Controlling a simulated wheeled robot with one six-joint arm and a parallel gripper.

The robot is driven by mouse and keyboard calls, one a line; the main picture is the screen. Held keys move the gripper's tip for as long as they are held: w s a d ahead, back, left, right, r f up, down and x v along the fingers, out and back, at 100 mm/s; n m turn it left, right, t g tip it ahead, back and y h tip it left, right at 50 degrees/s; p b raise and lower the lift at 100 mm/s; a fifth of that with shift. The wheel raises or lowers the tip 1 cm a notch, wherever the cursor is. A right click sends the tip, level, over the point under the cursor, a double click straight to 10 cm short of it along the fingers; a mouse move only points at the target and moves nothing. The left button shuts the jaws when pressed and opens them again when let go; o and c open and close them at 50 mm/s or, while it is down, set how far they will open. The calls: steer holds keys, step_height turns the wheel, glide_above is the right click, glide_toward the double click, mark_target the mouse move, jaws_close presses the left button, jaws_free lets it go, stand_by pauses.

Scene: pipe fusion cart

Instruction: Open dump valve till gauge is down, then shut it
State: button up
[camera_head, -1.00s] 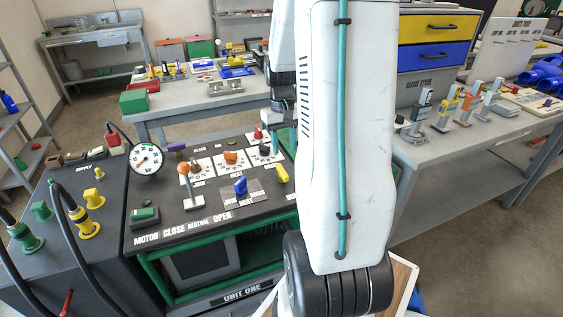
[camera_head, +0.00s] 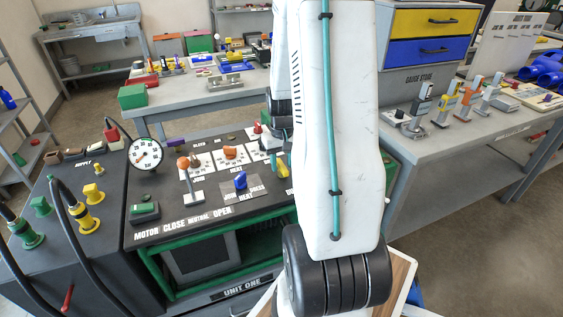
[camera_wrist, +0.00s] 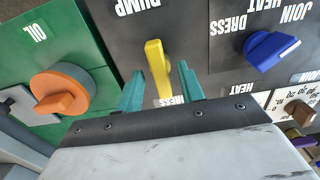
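The yellow dump valve lever (camera_wrist: 156,70) stands on the dark panel below the "DUMP" label in the wrist view. My gripper (camera_wrist: 160,78) is open, with one teal finger on each side of the lever and a gap showing at least on the right. Whether it touches the lever on the left is unclear.
In the wrist view a blue knob (camera_wrist: 270,50) is right of the lever, and an orange knob (camera_wrist: 60,92) on a green "OIL" box is left. The head view shows an orange-tipped lever (camera_head: 184,164) and yellow fittings (camera_head: 89,222) on the panels.

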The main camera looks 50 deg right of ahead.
mark_target(282, 164)
jaws_close()
steer(key=shift+n, duration=0.6)
jaws_free()
steer(key=shift+r, duration=0.15)
step_height(282, 164, up, 8)
steer(key=shift+f, duration=0.2)
